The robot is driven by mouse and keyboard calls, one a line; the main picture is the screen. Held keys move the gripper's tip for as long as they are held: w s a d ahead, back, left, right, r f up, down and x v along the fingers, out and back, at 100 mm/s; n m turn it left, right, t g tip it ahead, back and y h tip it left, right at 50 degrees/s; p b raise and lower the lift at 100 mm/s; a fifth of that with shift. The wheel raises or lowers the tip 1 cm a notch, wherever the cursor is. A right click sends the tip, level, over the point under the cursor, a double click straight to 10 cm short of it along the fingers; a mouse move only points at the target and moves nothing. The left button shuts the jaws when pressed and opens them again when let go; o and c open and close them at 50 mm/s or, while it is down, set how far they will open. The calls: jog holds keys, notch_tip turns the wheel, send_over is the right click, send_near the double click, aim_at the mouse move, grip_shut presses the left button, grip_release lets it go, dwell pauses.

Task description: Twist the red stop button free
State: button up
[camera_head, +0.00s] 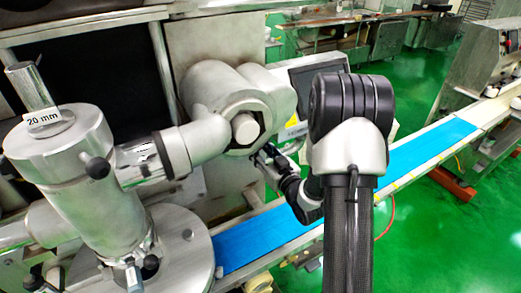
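The machine's control area beside the monitor (320,72) is partly hidden by my arm. My gripper (268,158) shows as a small dark shape beyond my arm, just below the hexagonal metal head of the encrusting machine (243,122). Its fingers are too small and dark to tell whether they are open or shut, or whether they touch anything.
A blue conveyor belt (428,149) runs from the machine's foot towards the back right. A steel cylinder marked 20 mm (68,148) stands at left, joined by a pipe to the machine. Green floor (425,235) is open at lower right.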

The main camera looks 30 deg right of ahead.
jog(key=shift+m, duration=0.6)
jog(key=o, duration=1.1)
jog(key=s, duration=0.7)
jog(key=shift+s+d, duration=0.1)
jog(key=shift+s, duration=0.15)
